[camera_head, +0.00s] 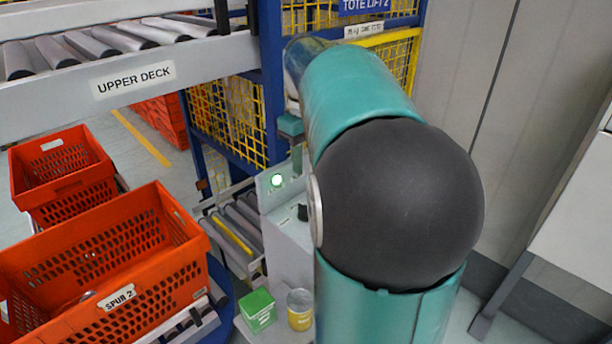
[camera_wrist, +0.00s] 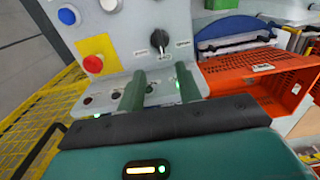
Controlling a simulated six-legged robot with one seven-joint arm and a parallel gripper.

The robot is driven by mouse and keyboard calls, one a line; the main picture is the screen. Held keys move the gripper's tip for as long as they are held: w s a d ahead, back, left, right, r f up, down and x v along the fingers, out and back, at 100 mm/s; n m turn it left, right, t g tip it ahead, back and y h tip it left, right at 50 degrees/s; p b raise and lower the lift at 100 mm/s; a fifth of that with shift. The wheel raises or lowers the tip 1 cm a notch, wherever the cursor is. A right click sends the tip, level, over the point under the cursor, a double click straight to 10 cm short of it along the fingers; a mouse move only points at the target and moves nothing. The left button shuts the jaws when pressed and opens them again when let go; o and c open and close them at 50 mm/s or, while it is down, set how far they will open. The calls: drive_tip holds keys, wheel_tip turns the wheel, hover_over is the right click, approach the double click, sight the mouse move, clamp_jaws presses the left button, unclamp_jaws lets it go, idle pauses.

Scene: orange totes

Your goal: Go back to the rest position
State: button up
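My gripper (camera_wrist: 160,88) shows in the wrist view with two green fingers apart and nothing between them. It is in front of a grey control panel (camera_wrist: 130,32), which has a red button (camera_wrist: 93,64) on a yellow plate, blue and white buttons, and a black selector switch (camera_wrist: 159,40). I cannot tell whether the fingers touch the panel. In the head view my teal arm, with its dark round joint, fills the middle right and hides much of what is behind it. The gripper is not clearly visible there.
An orange tote (camera_head: 128,230) labelled SPUR 2 stands at the lower left, with another tote (camera_head: 62,190) behind it. The UPPER DECK roller conveyor (camera_head: 190,62) is above. A green box (camera_head: 258,309) and a yellow can (camera_head: 300,318) sit low beside my arm. Yellow mesh (camera_head: 232,115) stands behind.

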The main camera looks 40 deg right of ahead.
drive_tip(key=shift+r, duration=0.55)
drive_tip(key=s+a+f+t+h, duration=0.1)
drive_tip(key=s+a+t, duration=0.15)
drive_tip(key=a, duration=1.25)
drive_tip(key=s+a+f+t, duration=0.1)
drive_tip(key=s+a+f, duration=0.2)
drive_tip(key=a, duration=0.3)
drive_tip(key=s+a+f+t+y, duration=0.1)
drive_tip(key=s+a+f+t, duration=0.1)
drive_tip(key=s+a, duration=0.3)
drive_tip(key=shift+s+a+f, duration=0.25)
drive_tip(key=shift+a+f, duration=0.2)
drive_tip(key=shift+f, duration=0.35)
drive_tip(key=shift+d+m, duration=0.2)
drive_tip(key=shift+m, duration=0.1)
